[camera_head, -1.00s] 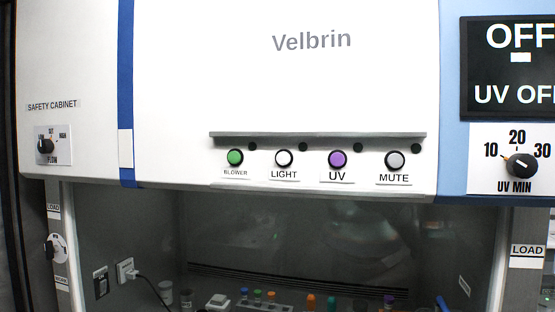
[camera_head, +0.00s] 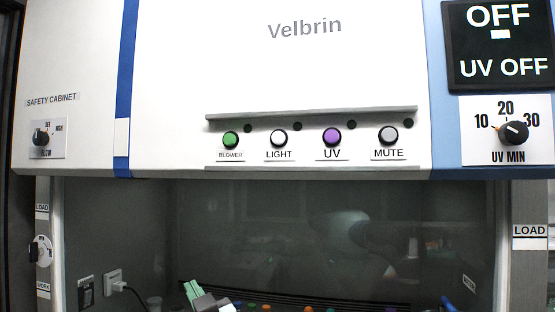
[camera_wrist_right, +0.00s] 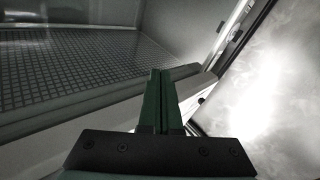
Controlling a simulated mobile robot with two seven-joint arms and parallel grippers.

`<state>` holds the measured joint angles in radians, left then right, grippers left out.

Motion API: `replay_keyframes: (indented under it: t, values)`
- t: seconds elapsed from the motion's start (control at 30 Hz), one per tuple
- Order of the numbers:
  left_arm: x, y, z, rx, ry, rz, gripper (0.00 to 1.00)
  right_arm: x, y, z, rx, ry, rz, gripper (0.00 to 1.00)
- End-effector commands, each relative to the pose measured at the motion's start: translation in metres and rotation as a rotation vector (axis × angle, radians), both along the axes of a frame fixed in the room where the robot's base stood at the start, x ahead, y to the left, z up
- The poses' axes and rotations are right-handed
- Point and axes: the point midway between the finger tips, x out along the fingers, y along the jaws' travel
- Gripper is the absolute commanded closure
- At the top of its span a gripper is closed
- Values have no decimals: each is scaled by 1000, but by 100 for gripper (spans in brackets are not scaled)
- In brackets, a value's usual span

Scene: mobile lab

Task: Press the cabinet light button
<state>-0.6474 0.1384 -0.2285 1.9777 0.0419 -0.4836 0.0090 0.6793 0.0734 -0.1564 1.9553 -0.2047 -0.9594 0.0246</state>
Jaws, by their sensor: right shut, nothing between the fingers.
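The white LIGHT button (camera_head: 279,138) is on the cabinet's front panel (camera_head: 330,80), between the green BLOWER button (camera_head: 230,139) and the purple UV button (camera_head: 332,137). A grey MUTE button (camera_head: 388,135) is at the right of the row. My right gripper (camera_head: 193,290), with green fingers, shows at the bottom of the head view, well below and left of the LIGHT button and apart from it. In the right wrist view its green fingers (camera_wrist_right: 157,100) are together with nothing between them. My left gripper is not in view.
A grey ledge (camera_head: 310,118) runs above the buttons. Below the panel is the dark glass sash (camera_head: 280,230), with sockets (camera_head: 113,280) and several coloured caps behind it. A UV MIN knob (camera_head: 514,132) and a dark display reading UV OFF (camera_head: 500,45) are at the right.

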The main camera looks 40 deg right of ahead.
Motion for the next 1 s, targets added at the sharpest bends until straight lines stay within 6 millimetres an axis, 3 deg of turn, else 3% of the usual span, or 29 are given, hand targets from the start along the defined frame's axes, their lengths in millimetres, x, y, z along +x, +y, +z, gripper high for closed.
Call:
replay_keyframes:
  t: [0.03,0.2,0.3,0.4,0.5,0.63,1.0]
  values:
    - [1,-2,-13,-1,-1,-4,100,-7,-4,35,3,-72,-18,100]
    - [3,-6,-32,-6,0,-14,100,-50,-16,143,25,-255,-82,100]
    - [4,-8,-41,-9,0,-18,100,-86,-23,194,46,-351,-113,100]
    - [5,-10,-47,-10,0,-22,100,-121,-29,233,68,-428,-136,100]
    - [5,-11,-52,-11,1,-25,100,-149,-33,257,85,-482,-151,100]
    - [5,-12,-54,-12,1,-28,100,-169,-36,274,99,-518,-161,100]
    - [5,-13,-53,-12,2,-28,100,-173,-37,278,102,-525,-164,100]
